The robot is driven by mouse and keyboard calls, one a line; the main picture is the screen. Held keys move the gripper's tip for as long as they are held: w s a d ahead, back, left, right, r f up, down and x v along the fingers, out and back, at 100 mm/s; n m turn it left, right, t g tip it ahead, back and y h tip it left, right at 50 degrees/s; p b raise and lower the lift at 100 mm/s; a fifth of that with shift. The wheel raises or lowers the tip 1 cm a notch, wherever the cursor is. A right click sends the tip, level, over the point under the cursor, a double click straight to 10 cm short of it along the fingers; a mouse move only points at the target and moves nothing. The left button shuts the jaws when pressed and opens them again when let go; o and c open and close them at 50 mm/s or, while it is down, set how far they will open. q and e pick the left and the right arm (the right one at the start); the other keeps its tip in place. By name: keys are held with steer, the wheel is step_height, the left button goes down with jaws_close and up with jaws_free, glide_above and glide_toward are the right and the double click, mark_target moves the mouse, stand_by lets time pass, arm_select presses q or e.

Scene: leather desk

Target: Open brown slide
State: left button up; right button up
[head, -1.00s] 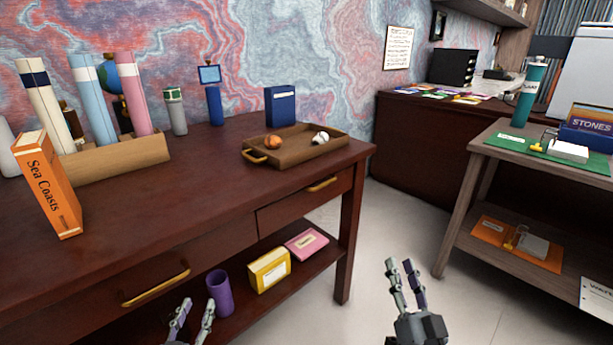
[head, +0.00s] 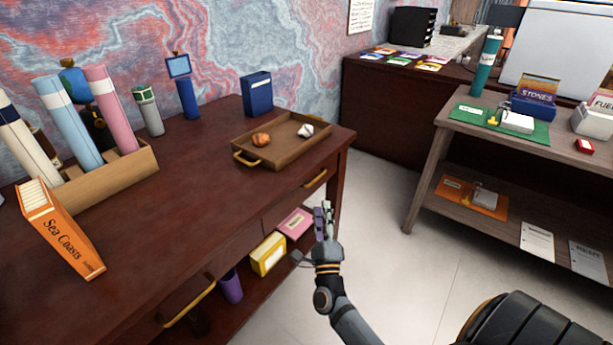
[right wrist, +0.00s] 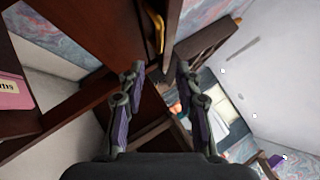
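The dark brown desk has two front drawers with brass handles. The right drawer (head: 286,208) looks shut, and its handle (head: 316,179) shows near the desk's right corner. A brass handle (right wrist: 156,28) also shows at the top of the right wrist view. The left drawer's handle (head: 188,304) is at the lower left. My right gripper (head: 325,208) is in front of the right drawer, just below its handle and apart from it. In the right wrist view its fingers (right wrist: 159,75) are spread with nothing between them. My left gripper is out of view.
A brown tray (head: 285,153) with small objects sits above the right drawer. An orange book (head: 68,235) stands near the desk's front edge. A yellow box (head: 268,254) and purple cup (head: 231,286) are on the lower shelf. Open floor lies right, before a side table (head: 430,170).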

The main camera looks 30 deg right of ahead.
steer(key=x, duration=1)
steer(key=shift+p, duration=0.3)
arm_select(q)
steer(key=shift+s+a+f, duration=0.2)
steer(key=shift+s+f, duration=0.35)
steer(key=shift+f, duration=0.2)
arm_select(e)
jaws_close()
